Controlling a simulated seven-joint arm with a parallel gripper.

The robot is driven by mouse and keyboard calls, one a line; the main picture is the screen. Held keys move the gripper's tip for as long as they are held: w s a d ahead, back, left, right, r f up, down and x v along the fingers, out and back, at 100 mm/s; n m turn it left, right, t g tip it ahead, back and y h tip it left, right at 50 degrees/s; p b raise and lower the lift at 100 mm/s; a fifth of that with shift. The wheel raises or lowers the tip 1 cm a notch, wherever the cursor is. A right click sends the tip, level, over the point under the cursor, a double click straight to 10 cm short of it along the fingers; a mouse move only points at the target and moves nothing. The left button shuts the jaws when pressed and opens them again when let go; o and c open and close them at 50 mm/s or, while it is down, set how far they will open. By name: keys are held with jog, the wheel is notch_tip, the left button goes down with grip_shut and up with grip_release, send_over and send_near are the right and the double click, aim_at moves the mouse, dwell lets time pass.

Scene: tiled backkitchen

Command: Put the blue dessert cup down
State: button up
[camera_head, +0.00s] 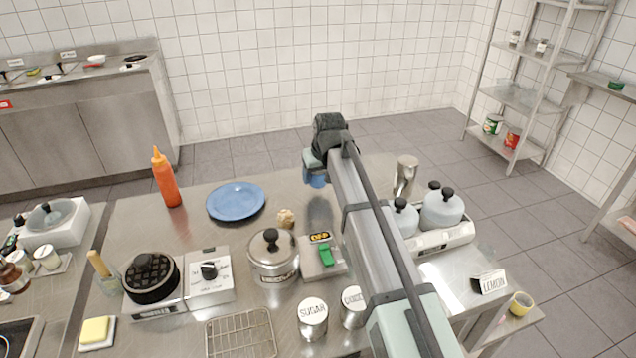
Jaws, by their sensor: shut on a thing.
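My gripper (314,169) is near the far edge of the steel table, right of the blue plate, and is shut on the blue dessert cup (317,181). Only a small blue part of the cup shows below the gripper; the rest is hidden by the gripper and arm. I cannot tell whether the cup touches the table top (150,225) or hangs above it.
A blue plate (236,202) and an orange squeeze bottle (167,180) stand to the left. A small beige lump (285,218), a lidded pot (271,256) and a green-switch device (323,256) are nearer. A metal tumbler (404,176) and grey-white canisters (441,208) stand right of my arm.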

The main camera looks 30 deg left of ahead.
aim_at(318, 182)
jog(key=shift+f, duration=1.5)
jog(key=o, duration=1.1)
jog(key=shift+f, duration=0.1)
jog(key=v, duration=1.2)
